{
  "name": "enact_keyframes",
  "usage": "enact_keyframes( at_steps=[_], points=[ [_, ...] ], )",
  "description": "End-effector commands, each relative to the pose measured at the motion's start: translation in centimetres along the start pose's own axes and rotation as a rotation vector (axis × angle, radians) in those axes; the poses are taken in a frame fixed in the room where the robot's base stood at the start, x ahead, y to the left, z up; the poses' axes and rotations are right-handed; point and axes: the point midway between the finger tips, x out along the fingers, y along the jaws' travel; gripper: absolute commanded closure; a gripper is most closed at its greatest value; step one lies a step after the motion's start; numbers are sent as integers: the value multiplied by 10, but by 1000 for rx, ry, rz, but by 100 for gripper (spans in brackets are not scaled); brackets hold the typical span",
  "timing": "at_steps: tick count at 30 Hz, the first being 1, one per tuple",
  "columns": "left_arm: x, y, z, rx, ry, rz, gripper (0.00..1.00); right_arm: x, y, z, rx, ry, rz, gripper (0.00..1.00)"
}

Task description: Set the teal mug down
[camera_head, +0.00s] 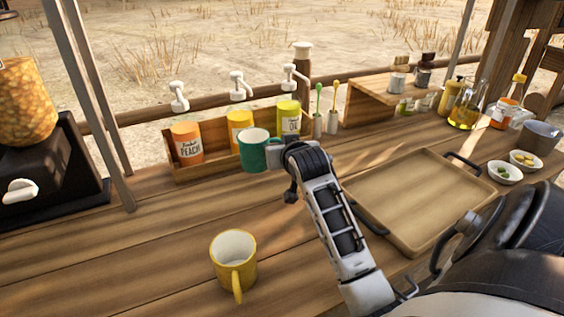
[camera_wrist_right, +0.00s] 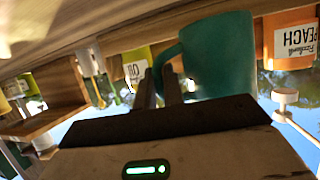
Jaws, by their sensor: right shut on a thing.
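The teal mug (camera_head: 254,150) is upright in the head view, in front of the rack of pump bottles. My right gripper (camera_head: 279,146) is shut on its handle side, from the right. In the right wrist view, which is turned upside down, the teal mug (camera_wrist_right: 225,58) fills the upper middle, and the fingers of my right gripper (camera_wrist_right: 162,88) are at its handle. I cannot tell whether the mug's base touches the wooden counter (camera_head: 130,255) or hangs just above it. My left gripper is not in view.
A yellow mug (camera_head: 236,262) stands at the front of the counter. A wooden rack (camera_head: 212,172) with several pump bottles is close behind the teal mug. An empty tray (camera_head: 420,205) lies to the right. A dark machine (camera_head: 55,165) stands at left. Counter left of the yellow mug is clear.

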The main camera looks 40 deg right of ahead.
Motion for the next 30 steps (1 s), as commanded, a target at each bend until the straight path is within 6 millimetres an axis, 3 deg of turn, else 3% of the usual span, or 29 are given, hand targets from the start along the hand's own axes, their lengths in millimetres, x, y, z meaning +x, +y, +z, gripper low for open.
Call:
enact_keyframes(
  at_steps=[6, 13, 24, 25, 27, 30],
  points=[
    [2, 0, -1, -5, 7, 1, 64, 18, 4, 9, 1, 1, 0, 100],
    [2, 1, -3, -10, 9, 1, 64, 28, 4, 36, 1, 1, -1, 100],
    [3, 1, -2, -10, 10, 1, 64, 30, 4, 40, 1, 2, -1, 100],
    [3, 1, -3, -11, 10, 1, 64, 30, 4, 40, 0, 1, -1, 85],
    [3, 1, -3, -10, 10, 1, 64, 30, 4, 40, 0, 1, -1, 68],
    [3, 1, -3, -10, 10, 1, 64, 30, 4, 40, 0, 1, -1, 68]
  ],
)
